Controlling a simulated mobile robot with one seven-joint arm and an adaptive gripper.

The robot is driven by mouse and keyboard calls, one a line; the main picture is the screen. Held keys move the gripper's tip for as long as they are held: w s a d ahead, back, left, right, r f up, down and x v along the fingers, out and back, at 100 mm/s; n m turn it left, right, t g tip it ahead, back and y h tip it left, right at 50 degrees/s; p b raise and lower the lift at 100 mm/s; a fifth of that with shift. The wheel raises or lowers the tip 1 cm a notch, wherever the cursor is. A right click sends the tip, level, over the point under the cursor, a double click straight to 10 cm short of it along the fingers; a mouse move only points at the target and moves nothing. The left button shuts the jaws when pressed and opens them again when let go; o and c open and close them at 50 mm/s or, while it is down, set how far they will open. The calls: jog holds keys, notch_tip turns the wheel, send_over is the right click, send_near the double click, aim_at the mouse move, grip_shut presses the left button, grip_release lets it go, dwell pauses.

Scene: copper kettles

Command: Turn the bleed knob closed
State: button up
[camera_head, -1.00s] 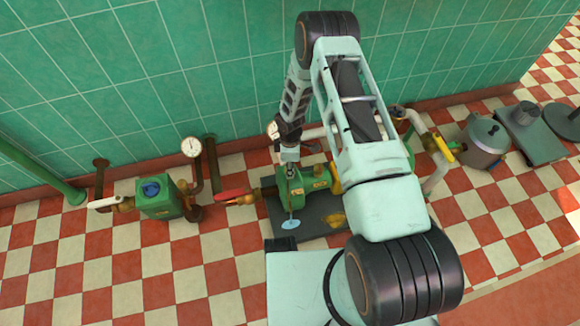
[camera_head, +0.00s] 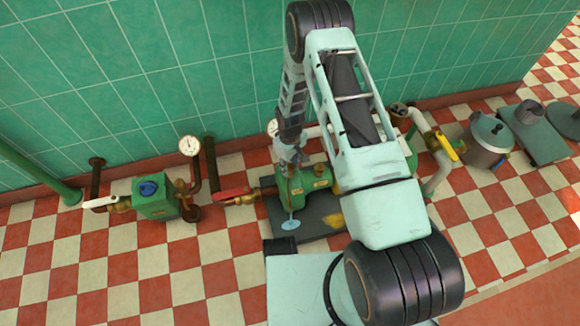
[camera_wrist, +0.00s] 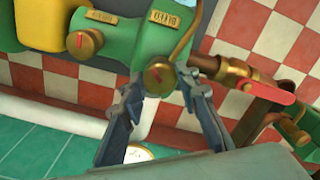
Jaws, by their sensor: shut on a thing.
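The bleed knob (camera_wrist: 158,79) is a round brass knob with a red mark, on the green pump body (camera_wrist: 130,45) in the wrist view. A small plate with lettering sits just above it; I cannot read it surely. My gripper (camera_wrist: 161,80) is shut on this knob, one finger at each side. The red mark slants a little. A second brass knob (camera_wrist: 85,42) with an upright red mark is to the left, apart from my fingers. In the head view the green pump (camera_head: 305,187) stands on a dark base, and my arm hides the held knob.
A red-handled valve (camera_wrist: 262,90) is on the pipe close right of my gripper. A green box (camera_head: 155,198) with a blue knob and a gauge (camera_head: 190,146) stand left. A yellow-handled valve (camera_head: 447,147) and a pot (camera_head: 487,140) are right. The tiled wall is close behind.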

aim_at(290, 168)
jog(key=m+b, duration=0.1)
jog(key=m, duration=0.8)
jog(key=shift+b, duration=0.4)
jog(key=shift+m, duration=0.3)
jog(key=o, duration=1.2)
jog(key=shift+c, duration=0.2)
jog(key=shift+r, duration=0.15)
notch_tip(290, 168, up, 12)
